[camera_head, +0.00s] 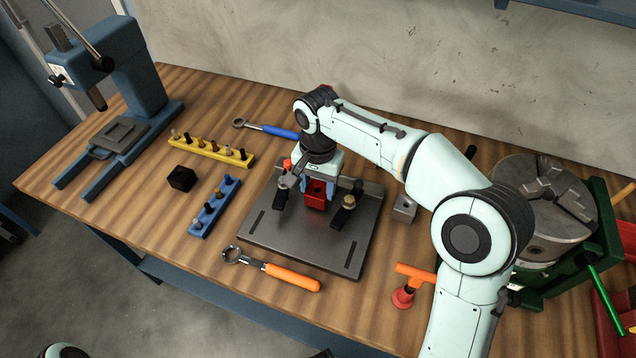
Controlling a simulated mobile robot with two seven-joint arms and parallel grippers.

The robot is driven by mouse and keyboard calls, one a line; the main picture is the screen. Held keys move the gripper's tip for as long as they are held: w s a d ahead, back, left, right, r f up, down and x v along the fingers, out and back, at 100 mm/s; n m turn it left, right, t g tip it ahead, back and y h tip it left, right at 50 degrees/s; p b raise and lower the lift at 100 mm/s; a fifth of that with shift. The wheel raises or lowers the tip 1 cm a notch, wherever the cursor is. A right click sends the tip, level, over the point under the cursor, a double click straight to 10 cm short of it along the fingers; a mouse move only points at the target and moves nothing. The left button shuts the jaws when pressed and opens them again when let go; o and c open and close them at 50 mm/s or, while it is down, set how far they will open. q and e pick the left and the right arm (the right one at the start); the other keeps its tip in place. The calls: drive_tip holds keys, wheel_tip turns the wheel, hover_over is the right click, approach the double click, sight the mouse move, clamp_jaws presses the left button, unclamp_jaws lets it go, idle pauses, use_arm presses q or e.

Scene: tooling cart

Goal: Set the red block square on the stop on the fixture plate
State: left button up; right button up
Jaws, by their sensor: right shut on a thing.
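My right gripper (317,188) points down over the grey fixture plate (290,238). Its blue fingers are shut on the red block (314,201), which shows between them near the middle of the plate. I cannot tell whether the block touches the plate. Two dark clamps stand on the plate, a left clamp (283,192) and a right clamp (345,208), one on each side of the block. I cannot make out the stop; the gripper and block may hide it. My left gripper is not in view.
A blue-handled wrench (275,131) lies behind the plate and an orange-handled wrench (290,277) in front. A black block (182,178), yellow rack (212,151) and blue rack (213,209) stand left. A metal block (404,208) and a chuck (537,195) stand right.

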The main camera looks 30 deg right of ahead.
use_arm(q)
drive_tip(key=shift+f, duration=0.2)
use_arm(e)
drive_tip(key=shift+f, duration=0.45)
drive_tip(key=shift+f, duration=0.15)
idle(0.9)
drive_tip(key=o, duration=1.6)
drive_tip(key=shift+o, duration=0.2)
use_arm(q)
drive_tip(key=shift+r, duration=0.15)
use_arm(e)
drive_tip(key=shift+r+p, duration=2.3)
drive_tip(key=shift+r, duration=0.75)
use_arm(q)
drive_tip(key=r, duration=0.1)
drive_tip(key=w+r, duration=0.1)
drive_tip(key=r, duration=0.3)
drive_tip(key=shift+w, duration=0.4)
use_arm(e)
drive_tip(key=shift+f, duration=0.1)
